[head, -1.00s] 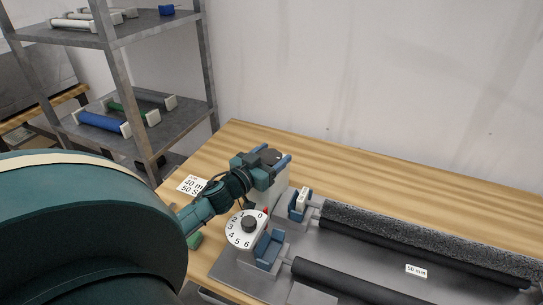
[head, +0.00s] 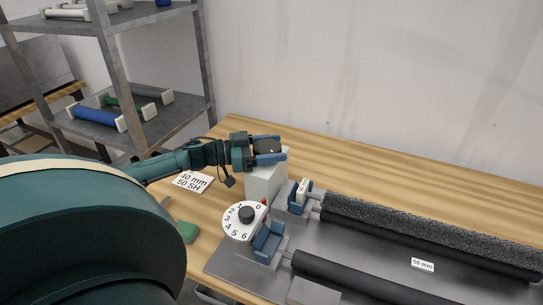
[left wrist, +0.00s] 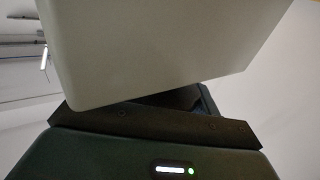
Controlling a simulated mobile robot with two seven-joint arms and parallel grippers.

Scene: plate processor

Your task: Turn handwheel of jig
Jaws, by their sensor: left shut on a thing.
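The jig has a pale grey block (head: 265,183) at the left end of its grey base plate. A dark round handwheel (head: 267,147) sits on top of the block. My left gripper (head: 270,148) reaches in from the left, with its blue fingers on either side of the handwheel, and is shut on it. The fingers hide part of the wheel's rim. In the left wrist view the pale block (left wrist: 150,50) fills much of the picture and the wheel cannot be made out. A white dial (head: 236,228) numbered 0 to 6 faces forward below the block. My right gripper is out of view.
A "40 mm 50 SH" label (head: 193,182) lies on the wooden table. A metal shelf (head: 150,128) with rollers stands back left.

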